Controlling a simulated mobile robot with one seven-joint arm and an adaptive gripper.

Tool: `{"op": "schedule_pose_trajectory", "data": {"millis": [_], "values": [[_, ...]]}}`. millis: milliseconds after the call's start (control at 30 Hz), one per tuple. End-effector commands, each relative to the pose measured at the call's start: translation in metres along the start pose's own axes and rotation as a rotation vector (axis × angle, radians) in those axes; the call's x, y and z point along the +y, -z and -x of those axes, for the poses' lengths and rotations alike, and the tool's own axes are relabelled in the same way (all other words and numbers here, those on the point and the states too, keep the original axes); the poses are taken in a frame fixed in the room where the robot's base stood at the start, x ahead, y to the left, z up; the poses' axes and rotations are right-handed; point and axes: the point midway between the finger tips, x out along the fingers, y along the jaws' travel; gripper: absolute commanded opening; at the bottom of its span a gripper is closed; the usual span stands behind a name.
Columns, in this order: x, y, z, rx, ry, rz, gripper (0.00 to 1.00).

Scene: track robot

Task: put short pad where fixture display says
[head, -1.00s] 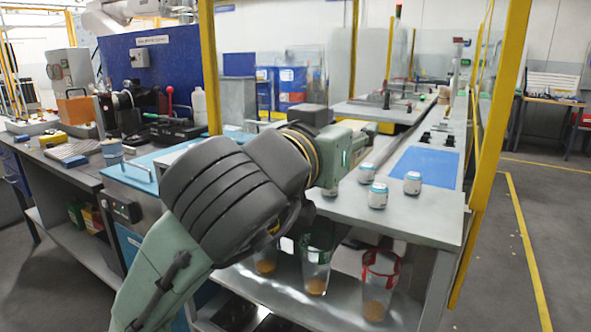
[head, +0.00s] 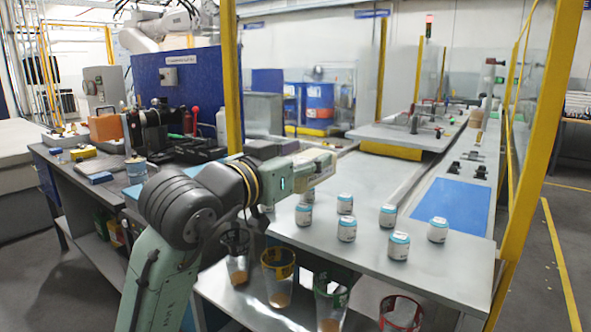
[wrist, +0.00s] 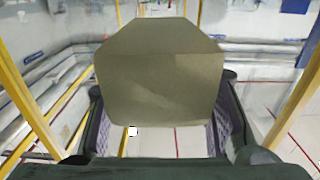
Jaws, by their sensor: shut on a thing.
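My gripper (wrist: 162,118) is shut on a plain olive-beige block, which I take to be the short pad (wrist: 155,75). The pad fills the middle of the wrist view between the two dark fingers and hides much of what lies beyond. In the head view my gripper (head: 318,167) is at the end of my arm, above the left part of the grey bench. The pad is hard to make out there. A grey fixture table (head: 372,133) with clamps stands beyond the bench. I cannot make out a readable fixture display.
Several white jars with blue lids stand on the grey bench (head: 345,257), beside a blue mat (head: 452,205). Cups with coloured rims, such as a red one (head: 400,313), stand on the shelf below. Yellow posts (head: 541,150) edge the bench. A cluttered workbench is at left.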

Motion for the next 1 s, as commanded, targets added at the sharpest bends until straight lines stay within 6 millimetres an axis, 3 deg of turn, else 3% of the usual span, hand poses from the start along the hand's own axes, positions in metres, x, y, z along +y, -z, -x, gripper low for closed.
{"op": "schedule_pose_trajectory", "data": {"millis": [233, 433, 900, 933, 1000], "values": [[-0.023, -0.005, -0.003, -0.002, 0.002, 0.003, 0.18], [-0.020, -0.033, -0.002, 0.001, 0.001, 0.000, 0.18], [-0.019, -0.043, -0.003, 0.001, -0.001, -0.001, 0.18], [-0.019, -0.042, -0.003, 0.001, -0.001, -0.001, 0.48], [-0.019, -0.041, -0.003, 0.001, 0.000, -0.001, 0.52]]}}
